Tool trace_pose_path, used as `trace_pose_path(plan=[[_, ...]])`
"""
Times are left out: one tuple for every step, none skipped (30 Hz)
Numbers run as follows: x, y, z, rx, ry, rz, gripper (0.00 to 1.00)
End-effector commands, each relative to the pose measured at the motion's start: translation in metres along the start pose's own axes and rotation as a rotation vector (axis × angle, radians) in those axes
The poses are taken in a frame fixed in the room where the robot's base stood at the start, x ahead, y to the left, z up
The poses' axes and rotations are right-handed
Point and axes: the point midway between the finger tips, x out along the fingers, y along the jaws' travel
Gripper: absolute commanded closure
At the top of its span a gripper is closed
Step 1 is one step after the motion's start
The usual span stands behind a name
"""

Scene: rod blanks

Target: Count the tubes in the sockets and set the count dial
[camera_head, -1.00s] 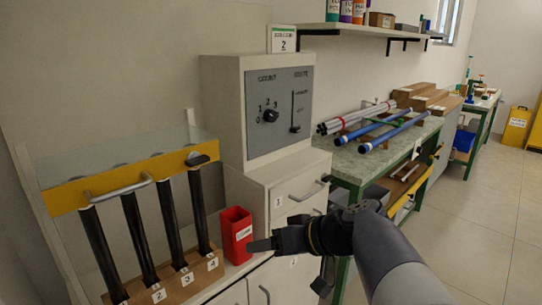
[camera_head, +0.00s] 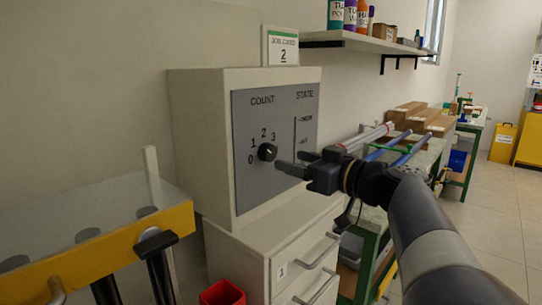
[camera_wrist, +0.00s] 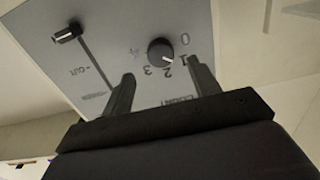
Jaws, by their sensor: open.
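The count dial (camera_head: 267,152) is a black round knob on a grey panel (camera_head: 245,195), beside the numbers 0 to 3. In the wrist view the dial (camera_wrist: 160,51) has a pale mark toward its lower right; which number it meets is unclear. My gripper (camera_head: 292,162) is open and empty in front of the panel, just right of the dial. In the wrist view my gripper (camera_wrist: 162,80) has its fingers apart, the dial beyond their tips.
The STATE slider knob (camera_wrist: 67,32) is on the same panel; my gripper hides it in the head view. A yellow rail (camera_head: 95,262) crosses the tube rack. A red bin (camera_head: 222,293) is below.

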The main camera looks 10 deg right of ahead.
Motion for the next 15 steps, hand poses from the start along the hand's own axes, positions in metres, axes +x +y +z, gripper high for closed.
trace_pose_path(plan=[[0.010, -0.002, 0.000, 0.001, -0.001, -0.006, 0.42], [0.016, -0.001, 0.001, 0.002, -0.001, -0.005, 0.42], [0.022, -0.001, 0.000, 0.002, -0.001, -0.005, 0.42], [0.027, -0.001, 0.000, 0.001, -0.001, -0.004, 0.42], [0.032, -0.001, 0.000, 0.001, -0.001, -0.005, 0.42], [0.037, -0.001, 0.001, 0.002, -0.001, -0.003, 0.42], [0.041, -0.001, 0.001, 0.002, -0.001, -0.003, 0.42], [0.045, -0.001, 0.000, 0.001, -0.001, -0.003, 0.42], [0.049, -0.001, 0.000, 0.001, -0.001, -0.002, 0.42], [0.051, 0.000, 0.000, 0.001, -0.001, -0.002, 0.42], [0.054, -0.001, 0.000, 0.001, -0.001, -0.002, 0.42], [0.056, 0.000, 0.001, 0.001, -0.001, -0.002, 0.42], [0.057, 0.000, 0.001, 0.001, -0.001, -0.001, 0.42], [0.058, 0.000, 0.001, 0.001, -0.001, 0.000, 0.42], [0.059, 0.000, 0.001, 0.001, -0.001, 0.000, 0.42]])
